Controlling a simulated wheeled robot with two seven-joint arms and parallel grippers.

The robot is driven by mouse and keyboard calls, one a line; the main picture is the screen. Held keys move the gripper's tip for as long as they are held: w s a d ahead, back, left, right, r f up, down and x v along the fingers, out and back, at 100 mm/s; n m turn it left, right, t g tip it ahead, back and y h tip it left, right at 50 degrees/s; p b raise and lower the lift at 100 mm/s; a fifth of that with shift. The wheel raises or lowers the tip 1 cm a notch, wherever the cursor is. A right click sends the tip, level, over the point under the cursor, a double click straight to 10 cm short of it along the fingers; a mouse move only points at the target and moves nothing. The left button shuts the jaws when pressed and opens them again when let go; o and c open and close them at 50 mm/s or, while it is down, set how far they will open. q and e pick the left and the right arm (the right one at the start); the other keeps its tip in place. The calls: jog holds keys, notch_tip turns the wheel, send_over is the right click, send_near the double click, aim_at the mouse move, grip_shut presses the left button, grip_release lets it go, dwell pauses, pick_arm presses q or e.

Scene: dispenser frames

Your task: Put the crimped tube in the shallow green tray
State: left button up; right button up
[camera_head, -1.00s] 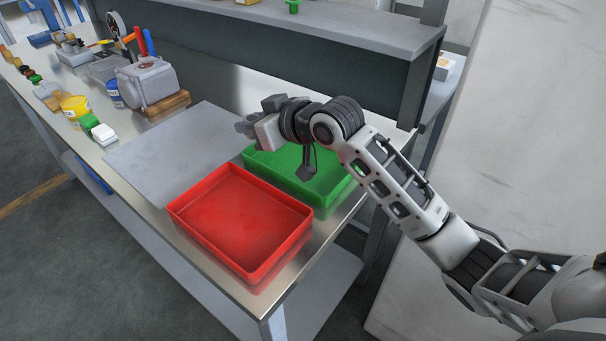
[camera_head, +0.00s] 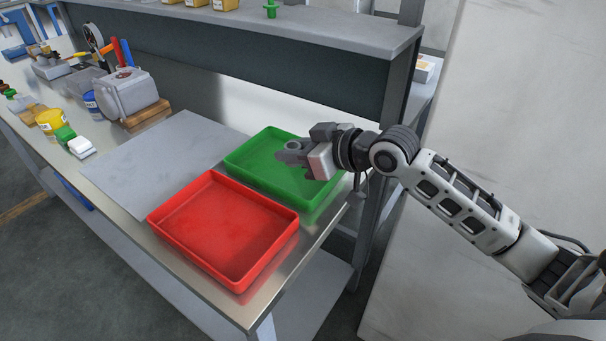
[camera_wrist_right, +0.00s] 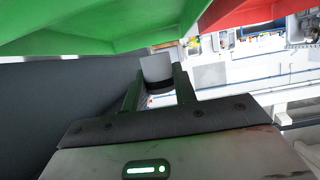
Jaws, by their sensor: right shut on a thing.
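The shallow green tray (camera_head: 245,151) stands on the bench behind the red tray. My right gripper (camera_head: 293,153) is over the right part of the green tray and covers part of it. In the right wrist view my right gripper (camera_wrist_right: 157,85) is shut on a pale grey tube (camera_wrist_right: 156,67), with a dark band at its near end. In the head view the tube (camera_head: 292,146) is small and hard to tell from the fingers. The green tray also shows in the right wrist view (camera_wrist_right: 90,25). My left gripper is not in view.
The red tray (camera_head: 223,229) is empty at the bench's front corner. A bare grey mat (camera_head: 150,165) lies left of the trays. A grey machine on a wooden block (camera_head: 145,114), a yellow container (camera_head: 51,121) and small items stand farther left. A raised shelf (camera_head: 300,35) runs behind.

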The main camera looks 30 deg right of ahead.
aim_at(303, 188)
jog(key=shift+s+d+f, duration=0.35)
jog(key=shift+s+f, duration=0.25)
jog(key=shift+f, duration=0.2)
jog(key=f, duration=0.3)
jog(key=shift+s+d, duration=0.1)
jog(key=shift+s, duration=0.2)
jog(key=shift+f, duration=0.4)
jog(key=shift+f, duration=0.1)
jog(key=o, duration=1.1)
jog(key=shift+c, duration=0.2)
